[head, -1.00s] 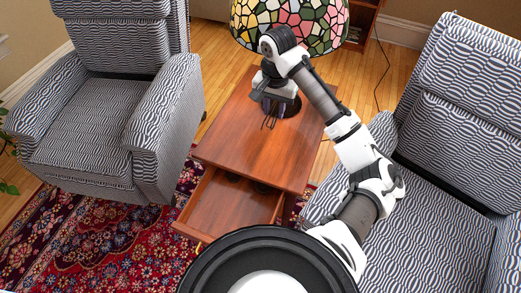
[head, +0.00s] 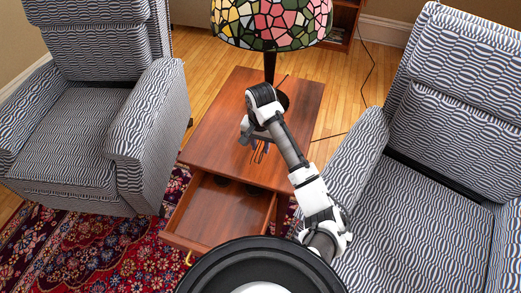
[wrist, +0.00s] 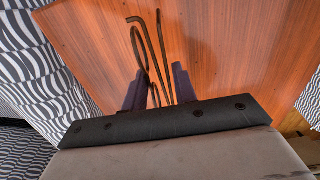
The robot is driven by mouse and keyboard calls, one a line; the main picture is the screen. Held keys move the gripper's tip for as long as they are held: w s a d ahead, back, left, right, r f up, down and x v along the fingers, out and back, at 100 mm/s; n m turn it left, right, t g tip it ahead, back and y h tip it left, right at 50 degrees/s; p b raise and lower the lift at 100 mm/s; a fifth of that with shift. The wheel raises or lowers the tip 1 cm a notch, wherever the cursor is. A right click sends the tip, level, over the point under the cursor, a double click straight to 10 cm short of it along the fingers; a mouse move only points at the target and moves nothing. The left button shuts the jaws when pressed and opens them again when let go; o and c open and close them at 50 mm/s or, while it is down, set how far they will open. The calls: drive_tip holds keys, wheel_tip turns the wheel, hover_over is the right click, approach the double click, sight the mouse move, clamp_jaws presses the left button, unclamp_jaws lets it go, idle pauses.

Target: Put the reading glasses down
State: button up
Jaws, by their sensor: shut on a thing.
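The reading glasses (wrist: 137,52) show in the wrist view as thin bronze wire frames, with long thin parts pointing away from the hand. My gripper (wrist: 158,90) is shut on them, its two dark fingers on either side of the wire. In the head view my gripper (head: 258,150) is over the front half of the wooden side table (head: 215,120), pointing down; the glasses are too small there to make out clearly. I cannot tell whether they touch the tabletop.
A lamp with a stained-glass shade (head: 270,22) stands at the table's back. The table's drawer (head: 222,212) is pulled open at the front. Patterned armchairs stand left (head: 85,120) and right (head: 420,220). The tabletop's left part is clear.

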sight(260, 145)
drive_tip(key=shift+f, duration=1)
drive_tip(key=shift+f, duration=0.2)
drive_tip(key=o, duration=0.6)
drive_tip(key=shift+o, duration=0.2)
wheel_tip(260, 145, up, 12)
drive_tip(key=p, duration=0.3)
drive_tip(key=shift+r, duration=0.2)
